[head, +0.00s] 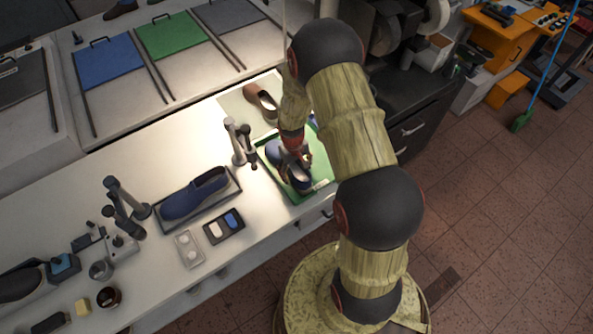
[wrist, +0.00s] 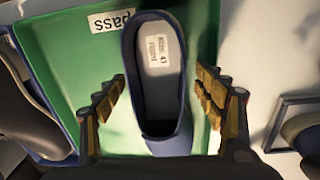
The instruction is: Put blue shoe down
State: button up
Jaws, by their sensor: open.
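The blue shoe (wrist: 158,80) lies in the green tray (wrist: 70,60), opening up, in the wrist view. A "pass" label lies on the tray beyond the shoe's left side. In the head view my gripper (head: 295,160) is over the green tray (head: 322,187) and hides part of the blue shoe (head: 300,184).
Another blue shoe (head: 195,194) lies in a dark tray left of the green one. A grey stand (head: 238,143) rises close to the green tray's left edge. A brown shoe (head: 262,102) lies behind it. A small two-slot tray (head: 223,226) sits in front.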

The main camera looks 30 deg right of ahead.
jog(key=s+a+r+t, duration=0.1)
jog(key=a+r, duration=0.1)
jog(key=r, duration=0.8)
jog(key=s+a+r+t, duration=0.1)
jog(key=s+a+r, duration=0.15)
jog(key=r, duration=0.75)
jog(key=s+a+r, duration=0.1)
jog(key=a+r, duration=0.2)
jog(key=r, duration=0.8)
jog(key=s+a+r+t, duration=0.1)
jog(key=s+a+r, duration=0.2)
jog(key=s+r, duration=0.3)
jog(key=s+a+r+t, duration=0.2)
jog(key=s+r, duration=0.4)
jog(key=s, duration=0.3)
jog(key=shift+s+a+r+t+y, duration=0.15)
jog(key=shift+s+a+t+y, duration=0.2)
jog(key=shift+a, duration=0.5)
jog(key=shift+w, duration=0.15)
notch_tip(320, 180, down, 14)
jog(key=b, duration=1.4)
